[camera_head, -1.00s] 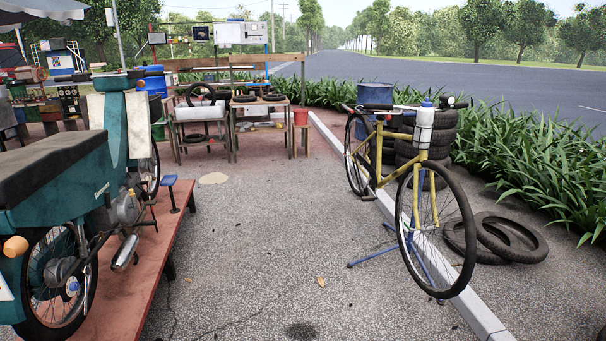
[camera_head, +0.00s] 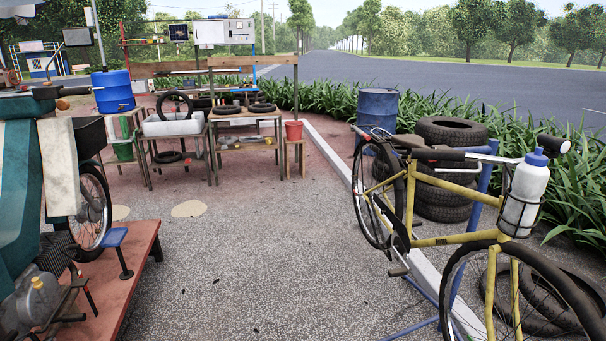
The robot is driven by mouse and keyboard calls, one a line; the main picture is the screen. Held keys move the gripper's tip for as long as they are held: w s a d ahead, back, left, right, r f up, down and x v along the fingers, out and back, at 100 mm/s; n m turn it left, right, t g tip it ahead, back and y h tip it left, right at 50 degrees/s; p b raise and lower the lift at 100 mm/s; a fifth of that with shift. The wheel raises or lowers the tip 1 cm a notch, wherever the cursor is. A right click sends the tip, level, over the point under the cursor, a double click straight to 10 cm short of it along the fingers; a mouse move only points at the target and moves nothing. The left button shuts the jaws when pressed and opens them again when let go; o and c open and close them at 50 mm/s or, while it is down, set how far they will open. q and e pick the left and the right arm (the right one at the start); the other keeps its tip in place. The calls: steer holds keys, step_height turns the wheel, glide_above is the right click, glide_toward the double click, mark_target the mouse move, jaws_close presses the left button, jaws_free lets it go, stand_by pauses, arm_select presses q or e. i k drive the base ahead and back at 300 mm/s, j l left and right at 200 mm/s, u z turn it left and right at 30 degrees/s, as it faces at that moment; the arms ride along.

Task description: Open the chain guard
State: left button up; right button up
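A yellow bicycle (camera_head: 454,240) stands at the right in the head view, held on a blue stand. A green motorbike (camera_head: 20,180) stands on a low red platform at the left, partly cut off by the picture's edge. I cannot make out a chain guard on either one. A compressor cart cannot be made out either. Neither of my grippers is in view.
Wooden work tables (camera_head: 245,118) with tyres stand at the back, with a red bucket (camera_head: 293,131) beside them. A blue drum (camera_head: 377,110) and stacked tyres (camera_head: 450,133) stand behind the bicycle. The red platform (camera_head: 140,243) edges the left. The paving between is clear.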

mark_target(401, 230)
steer(key=i, duration=0.7)
steer(key=i+z, duration=0.15)
steer(key=i, duration=0.6)
steer(key=i+j, duration=0.2)
steer(key=i, duration=0.5)
